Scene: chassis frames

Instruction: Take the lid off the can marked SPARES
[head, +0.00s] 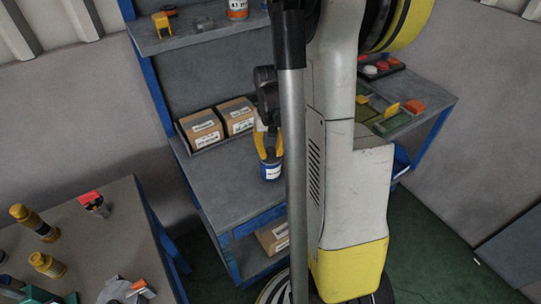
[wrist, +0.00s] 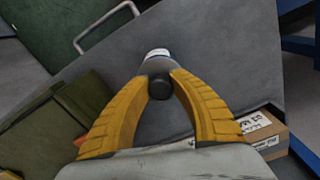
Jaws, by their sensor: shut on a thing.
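A small can (head: 271,172) with a blue and white label stands on the grey worktop; its lettering is too small to read. In the wrist view the can (wrist: 157,52) shows just past the fingertips. A grey lid (wrist: 157,68) with a black knob (wrist: 160,87) is at its near end. My gripper (head: 269,155) is above the can, its yellow fingers pointing down. In the wrist view my gripper (wrist: 161,89) is shut on the black knob. I cannot tell whether the lid still touches the can.
Cardboard boxes (head: 202,127) stand left of the can. A shelf above holds an orange-and-white can (head: 237,9). Green trays (head: 397,122) lie to the right, partly behind my arm. A second table (head: 95,240) with bottles is at lower left. Bare worktop lies around the can.

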